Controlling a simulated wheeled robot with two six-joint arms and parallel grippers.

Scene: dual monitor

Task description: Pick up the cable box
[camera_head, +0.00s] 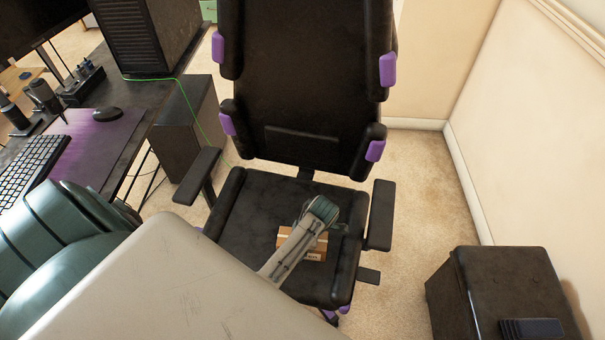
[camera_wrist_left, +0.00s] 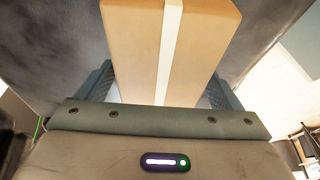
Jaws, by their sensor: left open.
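The cable box is a small brown cardboard box (camera_head: 314,254) on the black seat of the office chair (camera_head: 255,215). My left arm reaches over it and covers part of it in the head view, where the gripper fingers are hidden. In the left wrist view the box (camera_wrist_left: 200,45) appears large, with a pale tape stripe down its middle. My left gripper (camera_wrist_left: 160,92) is open, with one finger on each side of the box's near end. I cannot tell whether the fingers touch it. My right gripper is not in view.
The chair's armrests (camera_head: 380,215) flank the seat, and its tall backrest (camera_head: 305,80) rises behind. A desk with a keyboard (camera_head: 30,170), mouse and computer tower (camera_head: 150,35) is at the left. A dark cabinet (camera_head: 505,295) stands at the lower right. Carpet is clear by the wall.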

